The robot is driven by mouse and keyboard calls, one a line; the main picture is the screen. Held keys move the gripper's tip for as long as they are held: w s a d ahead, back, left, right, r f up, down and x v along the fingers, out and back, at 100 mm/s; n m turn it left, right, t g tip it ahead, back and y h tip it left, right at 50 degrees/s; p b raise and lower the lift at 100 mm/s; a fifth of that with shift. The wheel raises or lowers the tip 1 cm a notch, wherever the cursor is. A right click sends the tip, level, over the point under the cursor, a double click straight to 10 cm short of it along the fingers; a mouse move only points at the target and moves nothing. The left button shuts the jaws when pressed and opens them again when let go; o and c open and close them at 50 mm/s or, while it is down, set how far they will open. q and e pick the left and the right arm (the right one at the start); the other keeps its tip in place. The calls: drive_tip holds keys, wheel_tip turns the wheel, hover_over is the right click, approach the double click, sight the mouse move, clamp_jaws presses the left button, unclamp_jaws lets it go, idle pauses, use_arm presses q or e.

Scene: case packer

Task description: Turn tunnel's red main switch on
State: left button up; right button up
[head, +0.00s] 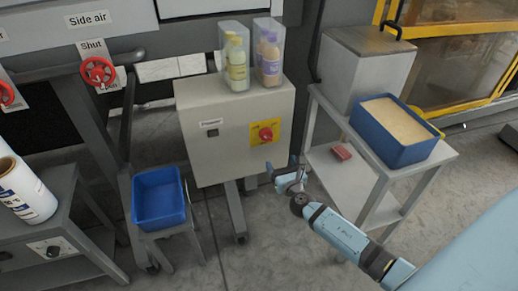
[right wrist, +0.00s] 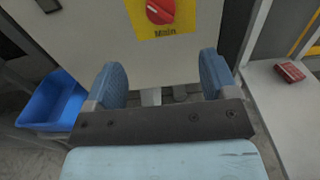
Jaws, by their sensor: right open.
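The red main switch (head: 265,133) is a round knob on a yellow plate at the lower right of the grey cabinet's front (head: 225,158). In the right wrist view the red switch (right wrist: 160,11) sits at the top, above the word "Main", with a pale bar across the knob. My right gripper (head: 283,170) is open and empty, below the switch and apart from it. In the right wrist view its two blue fingers (right wrist: 163,80) are spread, with the cabinet front beyond them. My left gripper is not in view.
A blue bin (head: 160,212) is at the lower left. A white shelf stand (head: 437,155) with a blue crate (head: 388,150) and a red block (head: 341,152) is close to my right arm. Red valve wheels (head: 98,71) are at the left.

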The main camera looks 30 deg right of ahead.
sight(268, 139)
drive_tip(key=b+x, duration=0.1)
drive_tip(key=x, duration=1.2)
drive_tip(key=shift+w+b, duration=0.4)
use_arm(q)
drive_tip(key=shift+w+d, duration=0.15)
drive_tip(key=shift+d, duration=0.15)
use_arm(e)
drive_tip(key=c, duration=0.9)
